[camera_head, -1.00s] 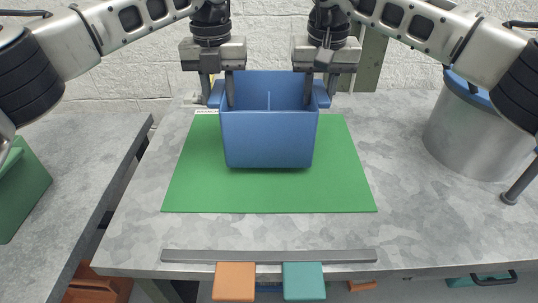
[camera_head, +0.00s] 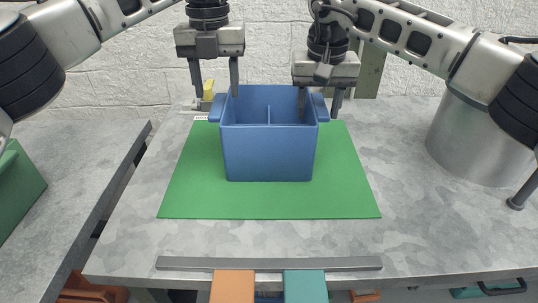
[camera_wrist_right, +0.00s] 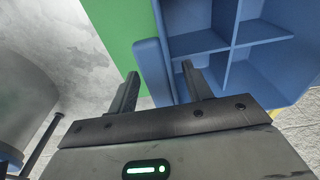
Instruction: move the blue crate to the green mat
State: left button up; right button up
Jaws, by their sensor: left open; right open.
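The blue crate (camera_head: 268,153) stands upright on the green mat (camera_head: 200,195), toward its back half, with mat showing in front and at both sides. It has inner dividers and a side handle at each end. My left gripper (camera_head: 214,92) is open above the crate's left handle (camera_head: 217,108), clear of it. My right gripper (camera_head: 319,104) is open, with its fingers on either side of the right handle. In the right wrist view the open fingers (camera_wrist_right: 161,85) straddle the blue handle (camera_wrist_right: 152,70) beside the crate's compartments (camera_wrist_right: 235,45).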

jog(key=shift+r, duration=0.25)
pick_arm(q)
notch_tip(320, 180, up, 7)
pick_arm(e)
notch_tip(320, 180, up, 12)
jog(key=s, duration=0.1)
jog(key=shift+s+f, duration=0.25)
